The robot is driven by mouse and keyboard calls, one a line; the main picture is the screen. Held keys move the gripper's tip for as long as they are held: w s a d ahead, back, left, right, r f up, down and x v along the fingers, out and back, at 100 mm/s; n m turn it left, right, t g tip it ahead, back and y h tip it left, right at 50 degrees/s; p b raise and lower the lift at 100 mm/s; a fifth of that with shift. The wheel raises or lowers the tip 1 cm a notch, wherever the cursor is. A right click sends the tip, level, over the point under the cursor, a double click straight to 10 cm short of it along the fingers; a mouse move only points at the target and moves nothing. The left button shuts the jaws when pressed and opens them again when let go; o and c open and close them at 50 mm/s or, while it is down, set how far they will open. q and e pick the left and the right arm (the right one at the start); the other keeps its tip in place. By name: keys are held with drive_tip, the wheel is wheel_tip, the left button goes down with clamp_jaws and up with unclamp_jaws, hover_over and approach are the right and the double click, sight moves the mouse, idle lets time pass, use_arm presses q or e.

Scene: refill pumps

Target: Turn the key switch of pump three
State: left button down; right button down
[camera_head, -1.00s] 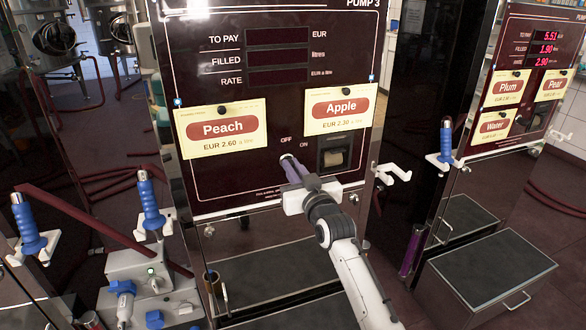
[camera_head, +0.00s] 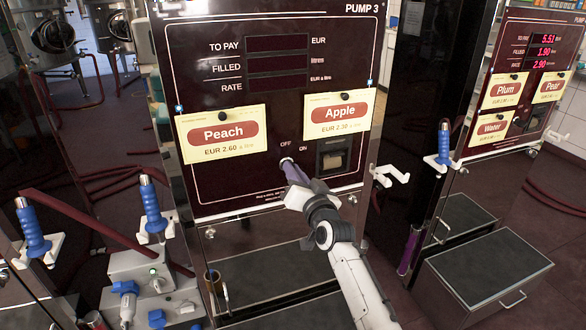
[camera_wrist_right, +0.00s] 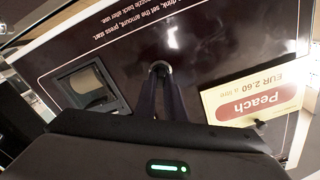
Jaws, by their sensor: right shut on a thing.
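Pump three (camera_head: 270,190) is the dark red panel marked PUMP 3, with blank TO PAY, FILLED and RATE displays. Its key switch (camera_head: 286,160) sits below the Peach and Apple cards, beside the OFF and ON marks. My right gripper (camera_head: 290,169) reaches up to the switch and is shut on it. In the right wrist view the two dark fingers (camera_wrist_right: 161,92) close in on the round metal key switch (camera_wrist_right: 160,67). The key itself is mostly hidden between the fingertips, so its angle is unclear. My left gripper is not in view.
A Peach card (camera_head: 222,134) and an Apple card (camera_head: 338,115) are pinned on the panel. A dark square recess (camera_head: 334,156) lies right of the switch. A white holder (camera_head: 390,175) projects at the panel's right. Blue-handled nozzles (camera_head: 152,205) stand at the left.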

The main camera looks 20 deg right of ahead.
drive_tip(key=shift+d+f+m+p, duration=0.15)
drive_tip(key=shift+m+p, duration=0.25)
drive_tip(key=shift+m, duration=2.5)
drive_tip(key=c, duration=1.8)
unclamp_jaws()
drive_tip(key=shift+c, duration=0.2)
drive_tip(key=s+p, duration=0.6)
drive_tip(key=s, duration=0.4)
drive_tip(key=shift+s, duration=0.2)
